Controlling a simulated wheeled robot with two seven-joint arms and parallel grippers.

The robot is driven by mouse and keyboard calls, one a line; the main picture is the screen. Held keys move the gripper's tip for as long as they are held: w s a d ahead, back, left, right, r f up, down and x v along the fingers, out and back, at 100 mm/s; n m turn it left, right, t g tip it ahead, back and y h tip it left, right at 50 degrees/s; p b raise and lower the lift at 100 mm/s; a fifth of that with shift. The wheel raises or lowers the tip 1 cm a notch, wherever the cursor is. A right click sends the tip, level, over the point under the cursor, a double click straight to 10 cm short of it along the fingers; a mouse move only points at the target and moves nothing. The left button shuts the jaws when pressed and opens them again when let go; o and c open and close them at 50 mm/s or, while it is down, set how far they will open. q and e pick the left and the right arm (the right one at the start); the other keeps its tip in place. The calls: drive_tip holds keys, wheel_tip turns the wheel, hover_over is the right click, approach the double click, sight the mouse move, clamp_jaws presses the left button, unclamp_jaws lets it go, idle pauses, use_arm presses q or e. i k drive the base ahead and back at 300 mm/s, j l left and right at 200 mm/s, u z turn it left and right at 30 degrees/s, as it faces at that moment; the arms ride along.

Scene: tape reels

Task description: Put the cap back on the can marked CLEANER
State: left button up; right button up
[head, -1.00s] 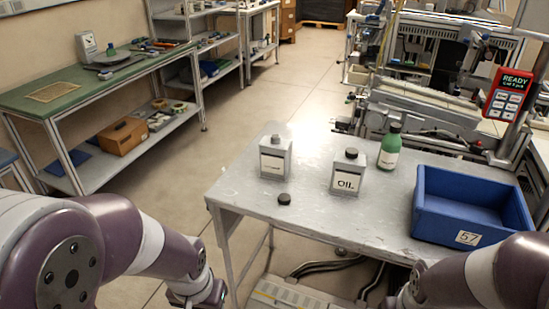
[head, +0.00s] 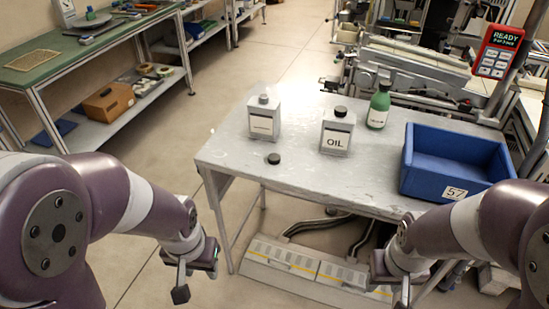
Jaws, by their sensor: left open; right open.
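A grey can (head: 264,121) with a white label stands upright at the left of the grey table; its lettering is too small to read. A small light grey neck shows on its top, with no dark cap on it. A dark round cap (head: 273,159) lies on the table in front of this can, near the front edge. A similar can marked OIL (head: 336,133) stands to the right and wears a dark cap. My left gripper (head: 197,277) is open and empty, below and left of the table. My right gripper (head: 391,287) is open and empty, in front of the table's front edge.
A green bottle (head: 379,107) stands behind the OIL can. A blue crate (head: 481,189) marked 57 stands at the table's right. The table (head: 235,152) is clear around the loose cap. A green-topped workbench (head: 60,62) stands at the far left.

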sight(263, 112)
drive_tip(key=i+j+z, duration=0.1)
drive_tip(key=z, duration=1.1)
drive_tip(key=j+z, duration=0.5)
drive_tip(key=j, duration=0.55)
drive_tip(key=k+j+z, duration=0.1)
drive_tip(key=j+z, duration=0.35)
drive_tip(key=j, duration=0.65)
